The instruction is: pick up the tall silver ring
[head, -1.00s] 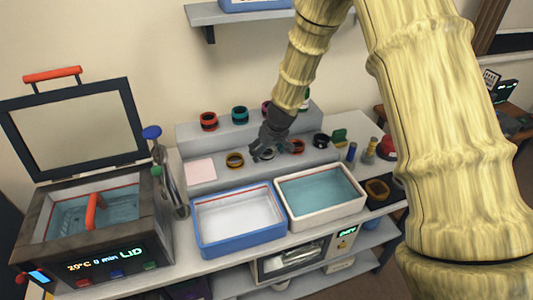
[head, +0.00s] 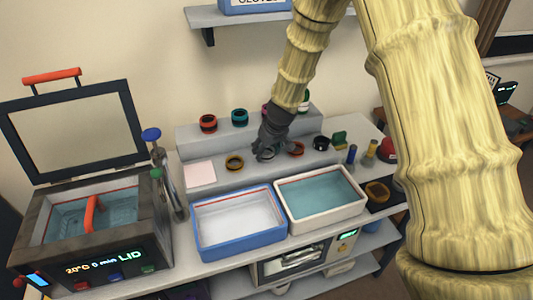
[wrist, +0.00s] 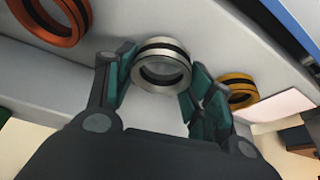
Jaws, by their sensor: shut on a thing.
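The tall silver ring (wrist: 161,66) has a black band and sits between the two fingers of my gripper (wrist: 160,88) in the wrist view. The fingers are shut on its sides. In the head view my gripper (head: 266,153) is down at the lower step of the grey stand, and the silver ring (head: 268,154) shows only in small part beneath it. I cannot tell whether the ring still touches the step.
An orange ring (wrist: 52,18) and a yellow ring (wrist: 238,90) stand close on either side. The grey stepped stand (head: 215,140) holds more rings behind. A blue tray (head: 240,250) and a white tray of liquid (head: 330,222) lie in front.

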